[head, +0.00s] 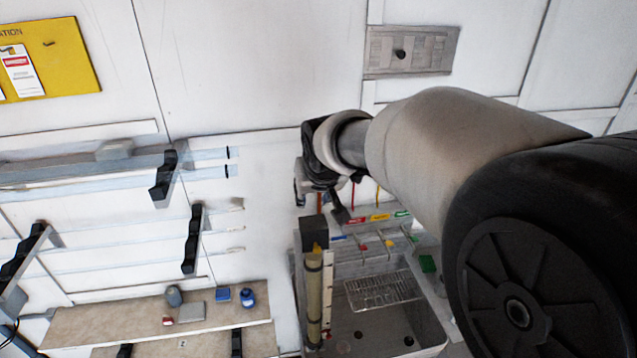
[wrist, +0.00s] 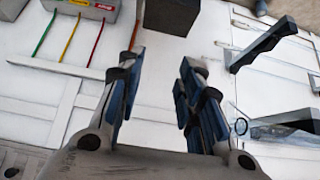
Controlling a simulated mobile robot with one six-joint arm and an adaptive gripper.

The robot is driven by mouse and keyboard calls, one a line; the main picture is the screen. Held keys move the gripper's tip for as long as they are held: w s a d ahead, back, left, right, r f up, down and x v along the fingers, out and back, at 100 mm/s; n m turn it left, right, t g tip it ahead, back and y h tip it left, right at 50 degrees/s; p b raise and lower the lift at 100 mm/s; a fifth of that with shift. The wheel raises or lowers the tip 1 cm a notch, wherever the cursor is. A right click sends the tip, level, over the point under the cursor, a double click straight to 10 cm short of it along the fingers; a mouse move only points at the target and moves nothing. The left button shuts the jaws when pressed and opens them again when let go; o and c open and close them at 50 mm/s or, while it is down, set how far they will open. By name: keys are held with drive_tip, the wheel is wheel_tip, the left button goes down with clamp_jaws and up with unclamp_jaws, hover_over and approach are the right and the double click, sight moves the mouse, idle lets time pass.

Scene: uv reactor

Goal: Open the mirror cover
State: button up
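No part is clearly labelled as the mirror cover, so I cannot tell which one it is. A dark box (head: 314,233) caps an upright yellowish tube (head: 313,290) in the head view, and the box also shows at the top of the wrist view (wrist: 172,15). A grey metal plate with a dark knob (head: 410,50) is on the white wall at the upper right. My gripper (head: 320,203) appears just above the dark box in the head view. In the wrist view my gripper (wrist: 155,62) has its fingers apart with nothing between them.
A grey basin (head: 400,335) with a wire rack (head: 383,290) is right of the tube. Coloured rods (wrist: 97,42) hang by a labelled block. Black brackets (head: 192,238) hold clear tubes at left. A shelf (head: 225,313) carries small bottles. A yellow board (head: 60,60) is upper left.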

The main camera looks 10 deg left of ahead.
drive_tip(key=v, duration=1.1)
drive_tip(key=shift+s, duration=0.25)
drive_tip(key=shift+f, duration=0.1)
